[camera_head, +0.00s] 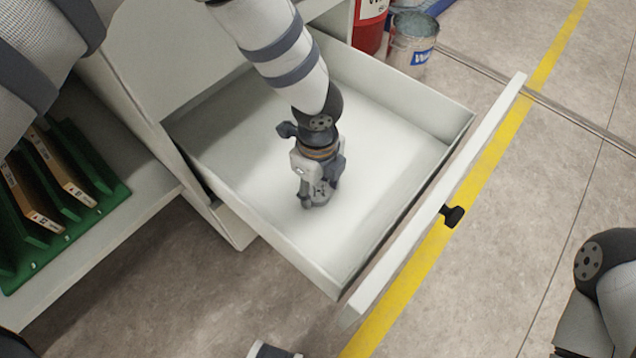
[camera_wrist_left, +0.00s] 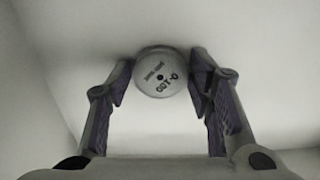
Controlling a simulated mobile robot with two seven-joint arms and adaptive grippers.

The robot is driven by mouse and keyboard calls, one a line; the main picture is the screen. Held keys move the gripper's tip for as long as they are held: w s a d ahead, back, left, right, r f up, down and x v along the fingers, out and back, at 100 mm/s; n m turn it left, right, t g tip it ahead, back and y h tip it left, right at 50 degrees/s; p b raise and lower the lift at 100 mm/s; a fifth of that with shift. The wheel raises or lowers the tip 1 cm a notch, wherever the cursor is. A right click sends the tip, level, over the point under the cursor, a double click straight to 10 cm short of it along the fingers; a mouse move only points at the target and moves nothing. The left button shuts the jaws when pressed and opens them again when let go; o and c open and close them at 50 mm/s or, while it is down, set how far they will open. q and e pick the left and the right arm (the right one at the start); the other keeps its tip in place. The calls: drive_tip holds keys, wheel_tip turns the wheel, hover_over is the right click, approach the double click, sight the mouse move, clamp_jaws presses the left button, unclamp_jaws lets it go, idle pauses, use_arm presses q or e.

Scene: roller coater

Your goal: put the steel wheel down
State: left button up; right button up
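The steel wheel (camera_wrist_left: 162,73) is a small pale disc with dark lettering and a centre hole in the left wrist view. It sits between the fingertips of my left gripper (camera_wrist_left: 162,62), one finger on each side and very close to its rim. I cannot tell whether the pads press on it. In the head view my left gripper (camera_head: 318,198) points down inside the open white drawer (camera_head: 385,205), low over its floor. Whether the wheel rests on the floor is unclear.
The drawer floor around the gripper is bare, with walls on all sides and a black knob (camera_head: 452,215) on its front. A shelf at left holds a green rack (camera_head: 85,175). A red extinguisher (camera_head: 370,25) and a metal bucket (camera_head: 411,45) stand behind the drawer.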

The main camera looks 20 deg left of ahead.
sight(318, 191)
use_arm(q)
drive_tip(key=shift+o, duration=0.2)
drive_tip(key=shift+r, duration=0.1)
wheel_tip(318, 191, up, 12)
drive_tip(key=p, duration=0.3)
